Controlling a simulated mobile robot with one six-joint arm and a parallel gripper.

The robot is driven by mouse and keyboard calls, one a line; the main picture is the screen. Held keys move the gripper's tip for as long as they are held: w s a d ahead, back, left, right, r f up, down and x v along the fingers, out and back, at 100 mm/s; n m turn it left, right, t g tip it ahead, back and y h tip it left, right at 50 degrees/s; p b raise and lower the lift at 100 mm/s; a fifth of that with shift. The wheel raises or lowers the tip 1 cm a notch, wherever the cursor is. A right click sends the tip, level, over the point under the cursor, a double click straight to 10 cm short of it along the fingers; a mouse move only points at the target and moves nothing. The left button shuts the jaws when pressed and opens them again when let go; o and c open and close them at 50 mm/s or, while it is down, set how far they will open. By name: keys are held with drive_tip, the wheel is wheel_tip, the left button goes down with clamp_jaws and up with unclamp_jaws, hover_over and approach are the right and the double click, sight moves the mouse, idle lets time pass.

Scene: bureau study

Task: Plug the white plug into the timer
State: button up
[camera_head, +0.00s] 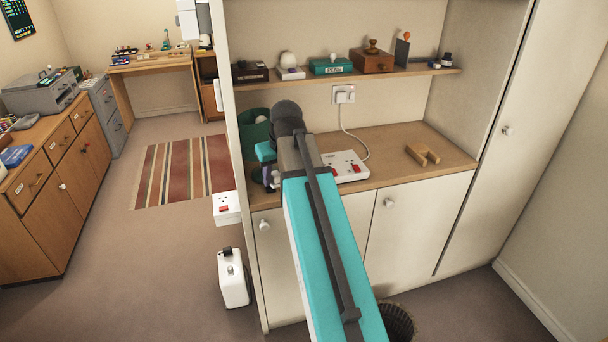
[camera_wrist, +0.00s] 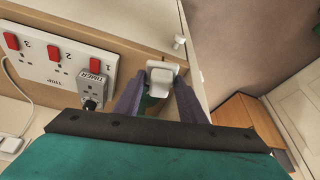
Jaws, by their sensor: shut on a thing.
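My gripper (camera_wrist: 160,80) is shut on the white plug (camera_wrist: 161,76), which sits between its two dark purple fingertips in the wrist view. The grey timer (camera_wrist: 92,88), labelled TIMER, sits on the white socket strip (camera_wrist: 52,62) at the position marked 1, to the left of the held plug. A small black part (camera_wrist: 90,104) shows at the timer's lower edge; I cannot tell what it is. The plug is apart from the timer. In the head view my arm hides most of my gripper and the timer, and the socket strip (camera_head: 346,166) shows beside the arm on the wooden worktop.
A wooden block (camera_head: 422,154) lies right of the strip. A white cord (camera_head: 350,135) runs from the wall socket (camera_head: 343,94) to the strip. A shelf (camera_head: 400,75) with several objects hangs above. A cabinet side panel borders the left.

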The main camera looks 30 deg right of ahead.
drive_tip(key=w+a+r, duration=0.1)
drive_tip(key=a, duration=1)
drive_tip(key=w+a+r+n, duration=0.1)
drive_tip(key=w+a, duration=0.1)
drive_tip(key=a, duration=0.9)
drive_tip(key=shift+w+d+r, duration=0.1)
drive_tip(key=shift+d, duration=0.1)
